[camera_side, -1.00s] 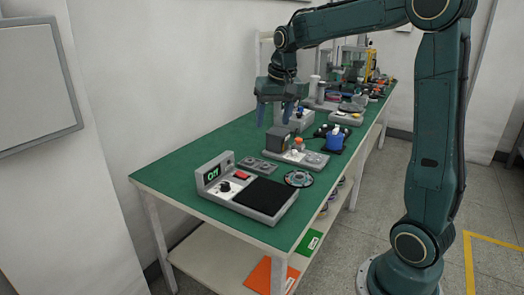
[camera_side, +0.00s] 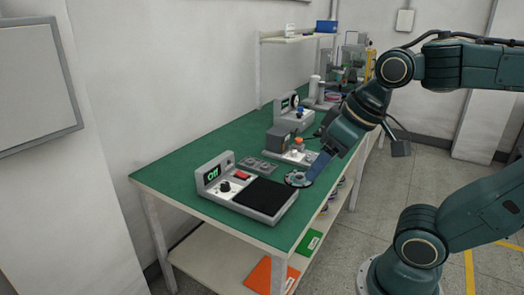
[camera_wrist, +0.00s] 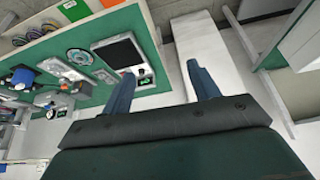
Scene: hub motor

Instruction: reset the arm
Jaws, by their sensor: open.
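My gripper (camera_side: 318,166) is at the right edge of the green-topped bench in the side view, its fingers pointing down and to the left. In that view the fingertips overlap the round disc part (camera_side: 298,179); I cannot tell how far above it they are. In the wrist view my gripper (camera_wrist: 160,78) has its two fingers wide apart with nothing between them. The disc (camera_wrist: 79,56) also shows there, well to the left of the fingers.
The green bench (camera_side: 165,165) holds a grey unit (camera_side: 265,198) with a black pad and an "Off" display, a two-hole grey block (camera_side: 257,166), and several devices further back. A lower shelf carries an orange sheet (camera_side: 268,272) and a green one (camera_side: 309,241). Open floor lies right of the bench.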

